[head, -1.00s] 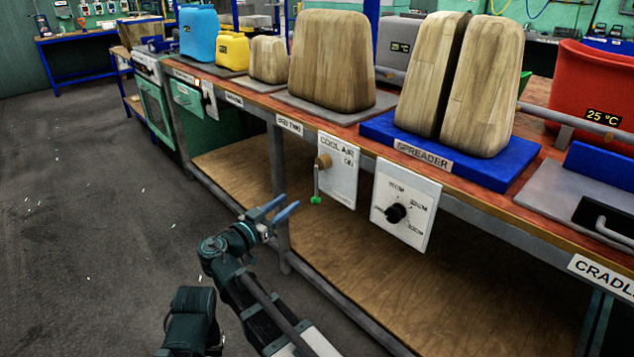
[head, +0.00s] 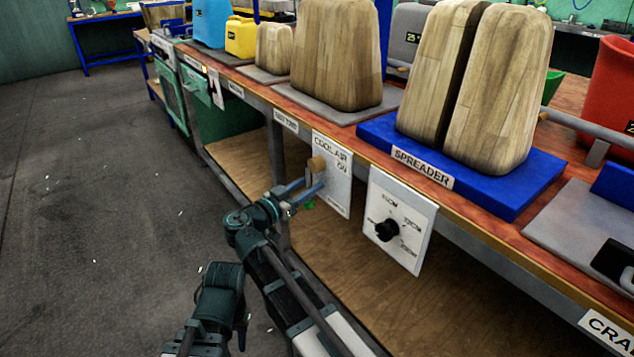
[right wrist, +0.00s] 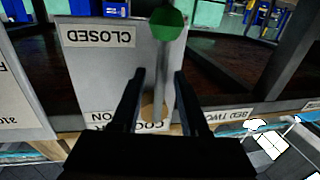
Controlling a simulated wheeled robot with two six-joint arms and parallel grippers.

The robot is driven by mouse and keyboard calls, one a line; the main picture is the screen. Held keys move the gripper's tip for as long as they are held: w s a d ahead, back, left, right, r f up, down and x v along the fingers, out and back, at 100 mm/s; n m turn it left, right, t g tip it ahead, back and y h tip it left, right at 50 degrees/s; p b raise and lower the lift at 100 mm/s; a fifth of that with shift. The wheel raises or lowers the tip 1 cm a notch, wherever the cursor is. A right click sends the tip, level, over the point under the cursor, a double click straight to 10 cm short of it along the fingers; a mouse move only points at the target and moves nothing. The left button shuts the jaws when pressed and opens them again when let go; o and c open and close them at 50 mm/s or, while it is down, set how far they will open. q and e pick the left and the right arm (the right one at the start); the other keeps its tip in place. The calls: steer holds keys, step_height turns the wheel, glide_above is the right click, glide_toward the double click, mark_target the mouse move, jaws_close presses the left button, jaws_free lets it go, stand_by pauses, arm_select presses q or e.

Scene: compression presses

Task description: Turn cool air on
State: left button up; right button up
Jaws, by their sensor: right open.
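The cool air panel (head: 338,185) is a white plate on the front edge of the bench, marked COOL AIR and ON near its top. It also shows upside down in the right wrist view (right wrist: 85,75), with the word CLOSED at its far end. Its lever has a tan pivot (head: 317,165), a thin grey rod (right wrist: 162,60) and a green knob (right wrist: 166,22); it hangs down towards CLOSED. My right gripper (head: 312,184) is open, its fingers on either side of the rod; contact cannot be told. My left arm is low at left; its gripper's jaws are not clear.
A dial panel (head: 398,222) with a black knob is just right of the lever panel. Above stand a blue SPREADER base (head: 520,190) with two wooden blocks and more wooden forms. The bench's lower shelf (head: 430,315) lies below. The floor at left is clear.

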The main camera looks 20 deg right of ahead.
jaws_close()
stand_by(1.4)
